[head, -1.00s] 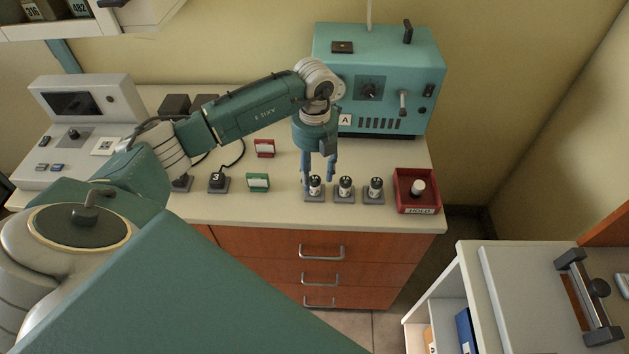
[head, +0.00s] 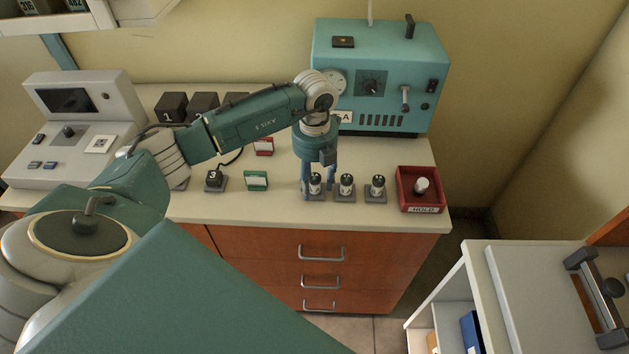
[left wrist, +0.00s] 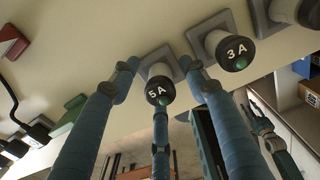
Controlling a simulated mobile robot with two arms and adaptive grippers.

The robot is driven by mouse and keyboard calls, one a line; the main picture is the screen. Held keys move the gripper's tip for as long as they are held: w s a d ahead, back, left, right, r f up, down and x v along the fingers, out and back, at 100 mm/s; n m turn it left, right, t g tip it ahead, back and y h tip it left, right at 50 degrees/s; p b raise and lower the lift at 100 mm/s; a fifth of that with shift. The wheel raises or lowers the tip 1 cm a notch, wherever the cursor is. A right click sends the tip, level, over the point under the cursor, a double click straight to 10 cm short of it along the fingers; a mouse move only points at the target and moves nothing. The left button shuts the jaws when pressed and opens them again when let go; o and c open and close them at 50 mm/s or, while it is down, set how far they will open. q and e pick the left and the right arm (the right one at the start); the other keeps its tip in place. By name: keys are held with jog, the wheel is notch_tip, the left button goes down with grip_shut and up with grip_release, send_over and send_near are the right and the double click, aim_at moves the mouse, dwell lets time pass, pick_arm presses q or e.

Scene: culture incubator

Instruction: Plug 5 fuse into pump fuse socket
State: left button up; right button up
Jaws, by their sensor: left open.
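The 5 A fuse (left wrist: 160,88), white with a dark cap and a green dot, stands upright in a grey base at the left end of a row of three. It also shows in the head view (head: 315,184). My left gripper (head: 317,188) points down over it, open, with its blue fingers around the fuse; I cannot tell whether they touch it. In the left wrist view the 3 A fuse (left wrist: 232,50) stands beside it. I cannot tell which thing is the pump fuse socket.
A red HOLD tray (head: 409,204) with a white piece (head: 421,186) stands right of the row. A teal device (head: 387,60) stands behind. A green holder (head: 256,181), a red holder (head: 264,147) and a black plug marked 3 (head: 214,178) lie left. A grey console (head: 75,125) is farther left.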

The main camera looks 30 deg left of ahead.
aim_at(315, 177)
pick_arm(q)
jog(key=shift+c, duration=0.3)
dwell(0.4)
grip_shut()
jog(key=shift+r, duration=0.15)
jog(key=shift+r+p, duration=2)
jog(key=shift+r, duration=0.9)
